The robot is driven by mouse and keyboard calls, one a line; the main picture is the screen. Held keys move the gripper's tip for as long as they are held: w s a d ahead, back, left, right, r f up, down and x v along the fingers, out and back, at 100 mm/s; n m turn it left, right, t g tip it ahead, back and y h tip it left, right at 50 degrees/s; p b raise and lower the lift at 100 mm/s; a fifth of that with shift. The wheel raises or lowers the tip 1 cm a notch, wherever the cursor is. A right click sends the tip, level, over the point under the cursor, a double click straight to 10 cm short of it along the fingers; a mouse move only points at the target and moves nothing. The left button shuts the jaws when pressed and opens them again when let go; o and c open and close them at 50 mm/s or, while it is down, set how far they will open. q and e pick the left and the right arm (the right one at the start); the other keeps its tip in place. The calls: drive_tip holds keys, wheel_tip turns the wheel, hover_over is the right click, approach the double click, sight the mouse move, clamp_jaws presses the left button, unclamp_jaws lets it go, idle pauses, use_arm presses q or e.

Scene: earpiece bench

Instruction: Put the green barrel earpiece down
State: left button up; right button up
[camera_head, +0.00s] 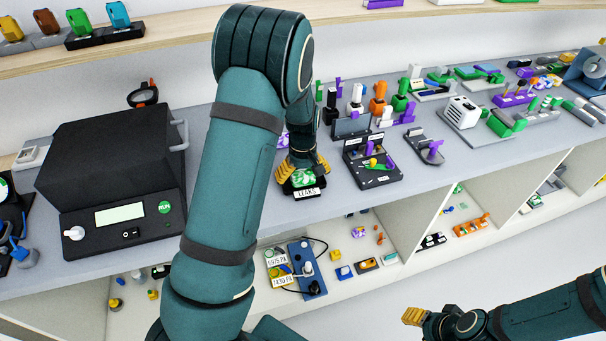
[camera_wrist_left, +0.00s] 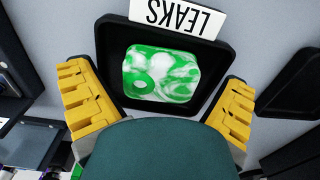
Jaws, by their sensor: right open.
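The green earpiece, marbled green and white (camera_wrist_left: 162,73), lies in a small black tray (camera_wrist_left: 112,52) with a white LEAKS label. In the head view the earpiece (camera_head: 303,179) shows under my left gripper. My left gripper (camera_head: 303,177) is directly above the tray. In the left wrist view its yellow fingers (camera_wrist_left: 160,105) are spread wide, one on each side of the tray, apart from the earpiece. My right gripper (camera_head: 413,316) is open and empty at the lower right, away from the bench top.
A black box device with a display (camera_head: 118,165) stands left of my left arm. A black tray with small parts (camera_head: 372,165) sits right of the LEAKS tray. Coloured fixtures crowd the bench further right. Shelf compartments below hold small parts and a blue gauge board (camera_head: 306,268).

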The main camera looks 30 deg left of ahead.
sight(302, 174)
use_arm(q)
wheel_tip(302, 174, up, 12)
drive_tip(key=p, duration=0.2)
drive_tip(key=shift+r, duration=0.25)
use_arm(e)
drive_tip(key=shift+w+d+r, duration=0.1)
drive_tip(key=shift+w+r, duration=0.1)
drive_tip(key=shift+r, duration=0.4)
drive_tip(key=shift+w+r, duration=0.15)
drive_tip(key=shift+r, duration=0.4)
use_arm(q)
drive_tip(key=shift+s+f, duration=0.1)
drive_tip(key=shift+s, duration=0.05)
use_arm(e)
drive_tip(key=shift+s, duration=0.1)
